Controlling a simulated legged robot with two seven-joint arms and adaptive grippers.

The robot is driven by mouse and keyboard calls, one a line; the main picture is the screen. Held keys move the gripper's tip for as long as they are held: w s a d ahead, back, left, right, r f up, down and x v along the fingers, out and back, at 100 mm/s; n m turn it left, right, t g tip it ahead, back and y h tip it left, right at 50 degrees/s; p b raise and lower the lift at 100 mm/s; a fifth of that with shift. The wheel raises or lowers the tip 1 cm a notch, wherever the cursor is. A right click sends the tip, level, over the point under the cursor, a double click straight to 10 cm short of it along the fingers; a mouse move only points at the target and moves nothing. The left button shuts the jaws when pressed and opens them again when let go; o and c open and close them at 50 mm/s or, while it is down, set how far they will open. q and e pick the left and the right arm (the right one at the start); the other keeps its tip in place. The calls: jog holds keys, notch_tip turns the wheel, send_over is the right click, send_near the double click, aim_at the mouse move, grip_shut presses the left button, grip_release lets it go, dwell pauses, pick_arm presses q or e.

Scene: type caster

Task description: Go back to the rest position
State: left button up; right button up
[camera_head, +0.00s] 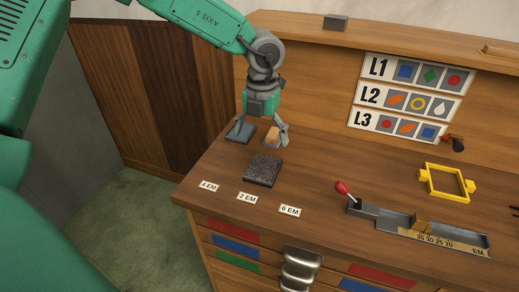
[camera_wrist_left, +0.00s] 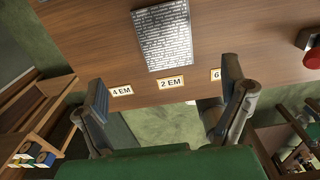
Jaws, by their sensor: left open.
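My left gripper (camera_head: 264,128) hangs fingers-down over the left part of the wooden desk (camera_head: 330,165). It also shows in the left wrist view (camera_wrist_left: 164,76), with its two fingers wide apart and nothing between them. A dark speckled type block (camera_head: 263,170) lies on the desk in front of the gripper. In the left wrist view this block (camera_wrist_left: 163,35) shows rows of raised letters, beyond the fingertips. A blue-grey pad (camera_head: 238,133) and a small orange-brown block (camera_head: 272,137) show near the fingers, partly hidden. My right gripper is not in view.
Labels 4 EM (camera_head: 208,186), 2 EM (camera_head: 247,198) and 6 EM (camera_head: 290,210) lie along the front edge. A casting tray (camera_head: 430,236) with a red-knobbed lever (camera_head: 345,190) and a yellow frame (camera_head: 446,183) stand to the right. A sign board (camera_head: 408,97) is behind.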

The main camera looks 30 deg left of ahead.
pick_arm(q)
jog(key=shift+d+r, duration=0.25)
jog(key=shift+r, duration=0.45)
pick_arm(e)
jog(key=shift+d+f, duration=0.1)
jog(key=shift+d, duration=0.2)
pick_arm(q)
jog(key=shift+a, duration=0.1)
